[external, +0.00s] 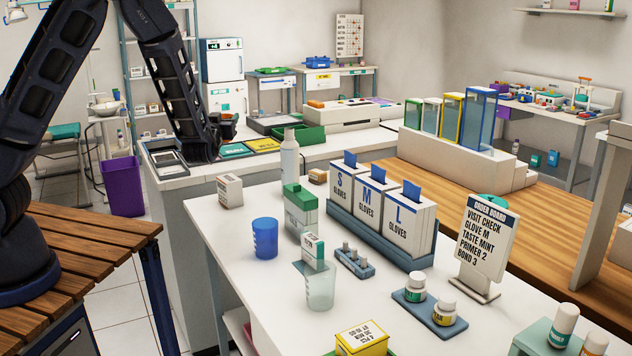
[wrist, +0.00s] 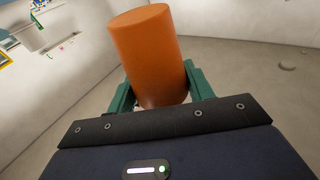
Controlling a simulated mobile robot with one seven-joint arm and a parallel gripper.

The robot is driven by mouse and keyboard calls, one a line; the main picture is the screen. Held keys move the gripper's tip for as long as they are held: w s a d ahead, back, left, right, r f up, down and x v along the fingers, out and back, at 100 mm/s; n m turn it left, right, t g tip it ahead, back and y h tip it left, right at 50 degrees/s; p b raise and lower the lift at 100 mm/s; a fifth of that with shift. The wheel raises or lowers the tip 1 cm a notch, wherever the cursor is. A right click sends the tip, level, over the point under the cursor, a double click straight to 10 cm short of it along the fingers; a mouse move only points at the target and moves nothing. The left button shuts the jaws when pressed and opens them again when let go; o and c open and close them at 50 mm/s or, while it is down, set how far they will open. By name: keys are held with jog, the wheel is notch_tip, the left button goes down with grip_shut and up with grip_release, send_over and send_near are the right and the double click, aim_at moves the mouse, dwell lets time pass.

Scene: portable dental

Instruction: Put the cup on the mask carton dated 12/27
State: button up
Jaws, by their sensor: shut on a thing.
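An orange cup (wrist: 150,58), a plain cylinder, is held between the green fingers of my gripper (wrist: 160,88) in the wrist view. Its far end is up, and its inside is hidden. A small white carton (external: 230,190) with printed lines stands at the near table's left end. A yellow carton (external: 362,338) with dark print sits at the bottom edge. I cannot read a 12/27 date on either carton.
A blue cup (external: 265,238) and a clear cup (external: 321,288) stand on the white table (external: 285,330). A white bottle (external: 290,158), glove boxes (external: 380,212) and an order board (external: 484,238) stand nearby. A green tray (external: 300,136) is on the back counter.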

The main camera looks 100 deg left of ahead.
notch_tip(320, 180, down, 12)
jog(key=shift+f, duration=0.1)
dwell(0.6)
jog(key=shift+f, duration=0.1)
jog(key=o, duration=0.9)
jog(key=shift+d, duration=0.15)
jog(key=v, duration=1.1)
jog(key=shift+w+d, duration=0.1)
jog(key=shift+d, duration=0.25)
jog(key=shift+w, duration=0.1)
